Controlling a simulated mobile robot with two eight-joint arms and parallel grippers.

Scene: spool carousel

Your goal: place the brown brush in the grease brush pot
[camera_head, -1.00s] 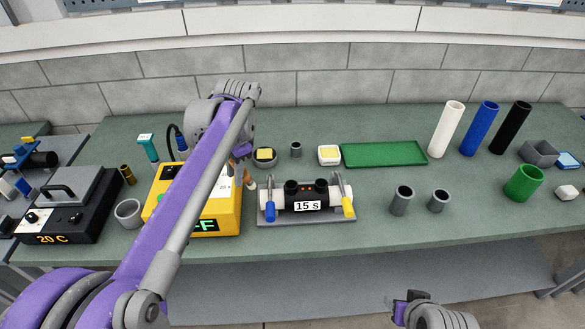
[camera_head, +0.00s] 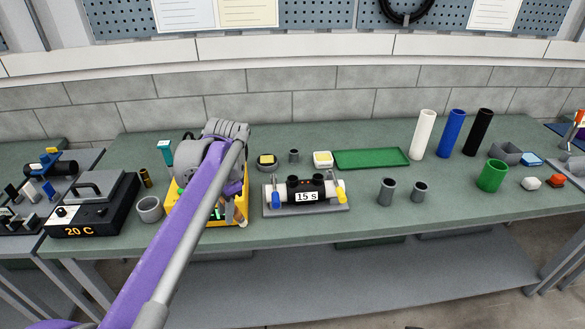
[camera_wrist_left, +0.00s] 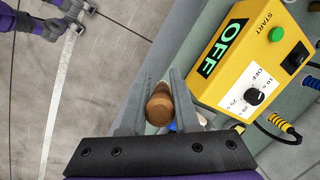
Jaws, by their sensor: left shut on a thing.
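The brown brush (camera_wrist_left: 159,104) is held between the two fingers of my left gripper (camera_wrist_left: 158,100), its rounded brown end facing the wrist camera. In the head view the left gripper (camera_head: 238,203) is at the right side of the yellow box, partly hidden by my own arm. Several grey pots stand on the bench: a wide one (camera_head: 149,209) at left, a small one (camera_head: 294,156) at the back, and two (camera_head: 387,192) (camera_head: 420,192) right of centre. I cannot tell which is the grease brush pot. My right gripper (camera_wrist_left: 72,20) shows small in the left wrist view; its opening is unclear.
The yellow box (camera_wrist_left: 245,65) reads OFF. A clamp fixture (camera_head: 307,195) marked 15 s stands right of it. A green tray (camera_head: 370,158) and white, blue and black tubes (camera_head: 423,135) are farther back. A green cup (camera_head: 492,176) stands at right. The front bench strip is mostly clear.

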